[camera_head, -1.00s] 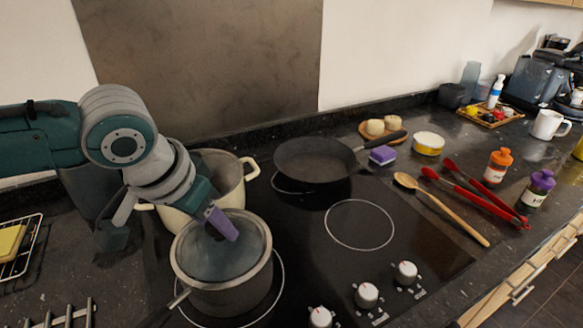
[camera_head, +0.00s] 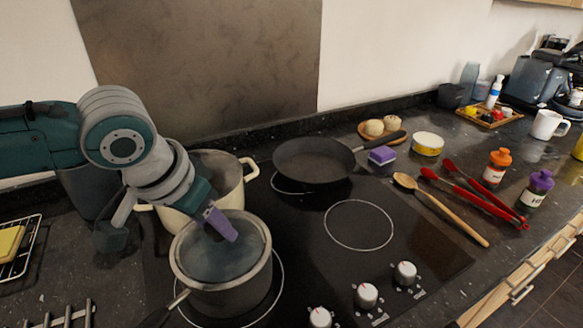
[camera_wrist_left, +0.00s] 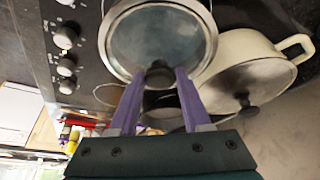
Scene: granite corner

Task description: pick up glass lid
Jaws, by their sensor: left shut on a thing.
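The glass lid (camera_head: 212,262) lies on the grey saucepan (camera_head: 232,292) at the front left of the hob. Its clear disc has a metal rim and a dark knob. My left gripper (camera_head: 224,228) comes down over the lid from the upper left. In the left wrist view the purple fingers (camera_wrist_left: 158,88) are closed on the knob at either side, with the lid (camera_wrist_left: 160,38) beyond them. The lid looks seated on the pan's rim. The knob is hidden behind the fingers in the head view. My right gripper is not in view.
A cream pot (camera_head: 232,180) with a lid stands close behind the saucepan. A black frying pan (camera_head: 312,160) sits on the back burner. The front right burner (camera_head: 358,225) is bare. A wooden spoon (camera_head: 440,210) and red tongs (camera_head: 480,198) lie to the right.

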